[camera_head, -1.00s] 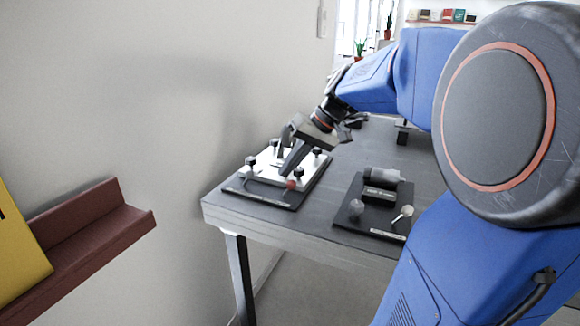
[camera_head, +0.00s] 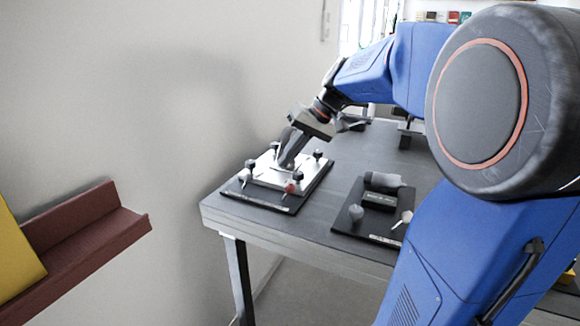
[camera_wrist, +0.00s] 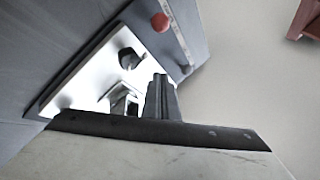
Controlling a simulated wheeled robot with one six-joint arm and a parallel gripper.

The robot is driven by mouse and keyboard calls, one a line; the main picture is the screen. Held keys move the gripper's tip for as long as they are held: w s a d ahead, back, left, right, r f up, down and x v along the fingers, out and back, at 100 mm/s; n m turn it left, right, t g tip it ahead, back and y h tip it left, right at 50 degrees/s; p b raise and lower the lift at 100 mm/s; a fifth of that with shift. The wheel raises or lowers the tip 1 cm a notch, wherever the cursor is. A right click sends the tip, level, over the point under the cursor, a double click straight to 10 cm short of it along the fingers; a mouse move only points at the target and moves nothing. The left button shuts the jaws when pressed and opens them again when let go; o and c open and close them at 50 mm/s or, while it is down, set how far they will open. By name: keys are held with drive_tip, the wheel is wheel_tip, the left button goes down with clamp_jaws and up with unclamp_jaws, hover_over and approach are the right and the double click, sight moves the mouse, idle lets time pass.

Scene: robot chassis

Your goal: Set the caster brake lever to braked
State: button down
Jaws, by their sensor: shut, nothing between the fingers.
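My gripper (camera_head: 288,161) is shut and empty. It reaches down over a white plate (camera_head: 262,181) that lies on the left dark board (camera_head: 228,188) near the table's left edge. The plate has several black knobs (camera_head: 317,155) on it. A small red knob (camera_head: 290,188) is at the board's front right. In the wrist view my closed fingers (camera_wrist: 160,98) are beside a shiny metal bracket (camera_wrist: 122,103) on the plate; contact is unclear. The red knob also shows there (camera_wrist: 160,22). I cannot tell for sure which part is the caster brake lever.
A second dark board (camera_head: 345,222) lies right of the first, with a dark cylinder (camera_head: 382,181), a grey knob (camera_head: 356,212) and a pale round-ended piece (camera_head: 406,216). A wall stands close on the left, with a brown ledge (camera_head: 85,235). Bare tabletop (camera_head: 345,165) lies between and behind the boards.

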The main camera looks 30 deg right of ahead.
drive_tip(key=s+d+r, duration=0.5)
drive_tip(key=shift+d+r, duration=0.35)
drive_tip(key=shift+r, duration=0.05)
drive_tip(key=shift+s, duration=0.15)
idle(0.4)
